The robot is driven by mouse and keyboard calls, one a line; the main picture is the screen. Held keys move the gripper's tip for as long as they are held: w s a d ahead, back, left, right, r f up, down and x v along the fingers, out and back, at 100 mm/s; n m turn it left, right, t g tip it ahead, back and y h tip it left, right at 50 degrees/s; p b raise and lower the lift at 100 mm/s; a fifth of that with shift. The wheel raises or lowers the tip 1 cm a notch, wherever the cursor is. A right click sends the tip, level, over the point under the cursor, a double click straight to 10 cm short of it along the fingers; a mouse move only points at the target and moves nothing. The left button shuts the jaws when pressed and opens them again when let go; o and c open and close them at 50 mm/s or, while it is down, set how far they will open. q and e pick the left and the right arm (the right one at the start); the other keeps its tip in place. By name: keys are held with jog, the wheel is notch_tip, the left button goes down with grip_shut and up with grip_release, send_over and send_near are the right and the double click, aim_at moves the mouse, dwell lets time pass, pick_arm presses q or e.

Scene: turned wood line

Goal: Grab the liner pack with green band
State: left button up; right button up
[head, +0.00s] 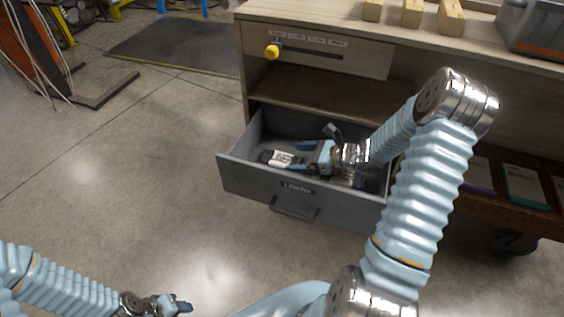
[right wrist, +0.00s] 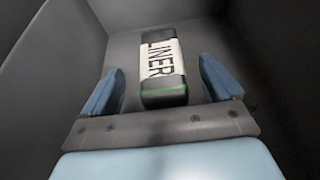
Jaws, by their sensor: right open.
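The liner pack (right wrist: 163,62) is black with a white label reading "LINER" and a thin green band near its close end. It lies on the floor of an open grey drawer (head: 255,178). In the head view the pack (head: 279,158) shows as a black and white block near the drawer's left side. My right gripper (head: 299,157) is inside the drawer, open. In the right wrist view its blue fingers (right wrist: 162,72) stand on either side of the pack's near part, with gaps on both sides. My left gripper (head: 178,305) is low at bottom left, away from the drawer.
The drawer walls stand close around my right gripper. A wooden bench (head: 355,30) is above, with a yellow knob (head: 272,52) on its front and yellow blocks (head: 412,12) on top. A shelf with several flat packs (head: 525,185) is at right.

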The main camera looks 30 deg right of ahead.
aim_at(280, 158)
jog(key=x, duration=0.5)
jog(key=shift+c, duration=0.4)
jog(key=c, duration=1)
jog(key=shift+r, duration=0.1)
